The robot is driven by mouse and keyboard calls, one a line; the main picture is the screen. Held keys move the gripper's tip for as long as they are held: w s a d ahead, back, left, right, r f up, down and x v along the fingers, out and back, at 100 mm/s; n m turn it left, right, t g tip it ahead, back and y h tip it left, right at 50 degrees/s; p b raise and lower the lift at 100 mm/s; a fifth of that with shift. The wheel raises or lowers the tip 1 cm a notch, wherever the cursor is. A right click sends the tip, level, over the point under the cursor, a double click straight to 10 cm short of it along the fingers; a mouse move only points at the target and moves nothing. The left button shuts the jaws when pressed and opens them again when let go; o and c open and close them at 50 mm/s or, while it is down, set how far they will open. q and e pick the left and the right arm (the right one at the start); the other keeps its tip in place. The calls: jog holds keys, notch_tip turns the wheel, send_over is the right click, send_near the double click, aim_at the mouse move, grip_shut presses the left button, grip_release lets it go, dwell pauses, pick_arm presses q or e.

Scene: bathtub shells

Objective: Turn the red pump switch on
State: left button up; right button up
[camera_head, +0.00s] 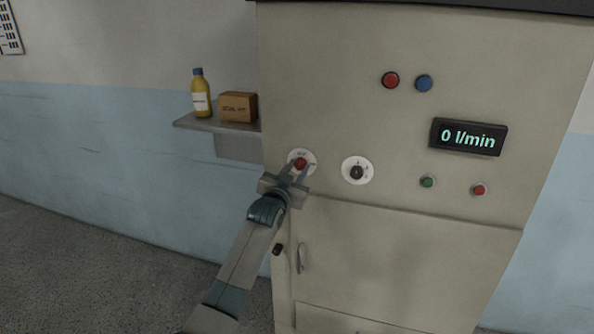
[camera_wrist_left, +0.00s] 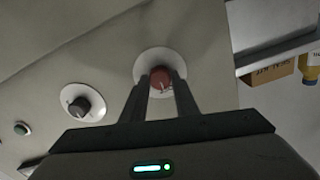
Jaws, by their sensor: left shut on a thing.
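The red pump switch (camera_head: 299,163) is a round red knob on a white disc on the front of the grey cabinet (camera_head: 330,100). My left gripper (camera_head: 300,169) is at the knob, its two fingers on either side of it. In the left wrist view the red knob (camera_wrist_left: 160,80) sits between the fingertips of my left gripper (camera_wrist_left: 161,84), which is shut on it. A small light pointer mark shows on the knob, pointing roughly downward in that view. The display (camera_head: 468,137) reads 0 l/min. My right gripper is not in view.
A black knob (camera_head: 357,172) on a white disc is right of the red one. Red (camera_head: 391,80) and blue (camera_head: 424,83) round parts are above. A shelf (camera_head: 215,125) left of the cabinet holds a yellow bottle (camera_head: 201,97) and a brown box (camera_head: 238,107). A cabinet handle (camera_head: 301,257) is below.

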pick_arm(q)
jog(key=shift+m, duration=0.3)
jog(key=m, duration=0.4)
jog(key=shift+b, duration=0.4)
jog(key=m, duration=1)
jog(key=shift+p, duration=0.35)
jog(key=shift+f+m+p, duration=0.1)
jog(key=shift+m+p, duration=0.25)
jog(key=shift+m, duration=1.35)
jog(key=o, duration=1.1)
jog(key=shift+c, duration=0.2)
jog(key=shift+s+a, duration=0.1)
jog(key=shift+s, duration=0.05)
